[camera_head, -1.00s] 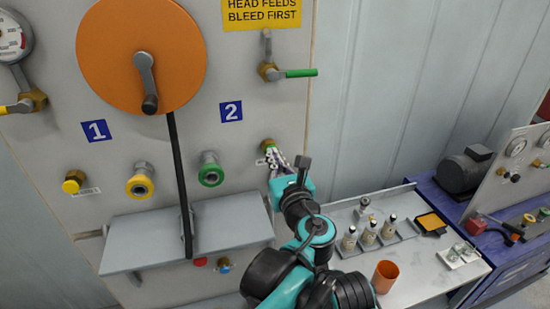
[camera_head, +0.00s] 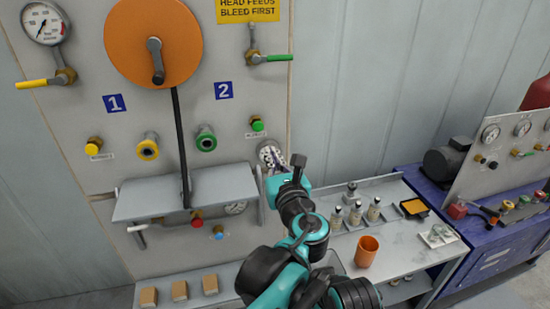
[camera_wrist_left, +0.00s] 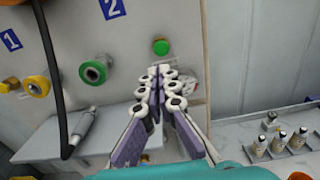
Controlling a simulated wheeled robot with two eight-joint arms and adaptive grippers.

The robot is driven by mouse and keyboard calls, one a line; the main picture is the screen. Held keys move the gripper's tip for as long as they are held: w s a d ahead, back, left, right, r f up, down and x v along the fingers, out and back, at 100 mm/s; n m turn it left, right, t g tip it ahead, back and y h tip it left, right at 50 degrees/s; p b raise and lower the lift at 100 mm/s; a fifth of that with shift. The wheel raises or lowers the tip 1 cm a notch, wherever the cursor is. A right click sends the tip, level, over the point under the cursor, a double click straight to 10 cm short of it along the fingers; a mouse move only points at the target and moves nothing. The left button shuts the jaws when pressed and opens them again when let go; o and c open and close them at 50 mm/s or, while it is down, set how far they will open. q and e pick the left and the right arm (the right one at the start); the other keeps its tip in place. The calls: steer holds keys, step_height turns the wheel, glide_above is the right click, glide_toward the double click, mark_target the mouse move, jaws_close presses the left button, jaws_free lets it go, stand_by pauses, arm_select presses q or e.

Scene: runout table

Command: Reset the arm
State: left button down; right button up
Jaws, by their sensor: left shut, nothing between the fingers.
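My left arm reaches up from the bottom of the head view. Its gripper (camera_head: 268,153) is in front of the grey panel (camera_head: 80,133), just below and right of a green knob (camera_head: 257,124). In the left wrist view the gripper (camera_wrist_left: 165,74) has its fingers together and empty, with the green knob (camera_wrist_left: 161,47) just beyond the tips. I cannot tell from these views how far the tips are from the panel. My right gripper is not in view.
An orange disc (camera_head: 154,42) with a crank and a black hose hangs on the panel. A grey shelf (camera_head: 150,199) juts out to the left. A bench (camera_head: 400,247) at the right holds small bottles (camera_head: 355,213) and an orange cup (camera_head: 366,251).

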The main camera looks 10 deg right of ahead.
arm_select(q)
steer(key=a+f+n+g+y, duration=0.1)
steer(key=a+f+n+g, duration=0.15)
steer(key=a+n, duration=0.4)
steer(key=a+f+n+g+y, duration=0.2)
steer(key=a+f+n, duration=0.15)
steer(key=a, duration=0.55)
steer(key=s+a+f+n+g+h, duration=0.1)
steer(key=s+a+f+n+g, duration=0.4)
steer(key=s+a+f+n, duration=1.05)
steer(key=s+f+n+g+h, duration=0.1)
steer(key=s+f+n+h, duration=0.3)
steer(key=n, duration=0.6)
step_height(320, 180, down, 29)
steer(key=y+b, duration=0.1)
steer(key=b, duration=2.9)
steer(key=shift+s+d+f, duration=0.15)
steer(key=shift+s+d, duration=0.05)
steer(key=shift+d, duration=0.05)
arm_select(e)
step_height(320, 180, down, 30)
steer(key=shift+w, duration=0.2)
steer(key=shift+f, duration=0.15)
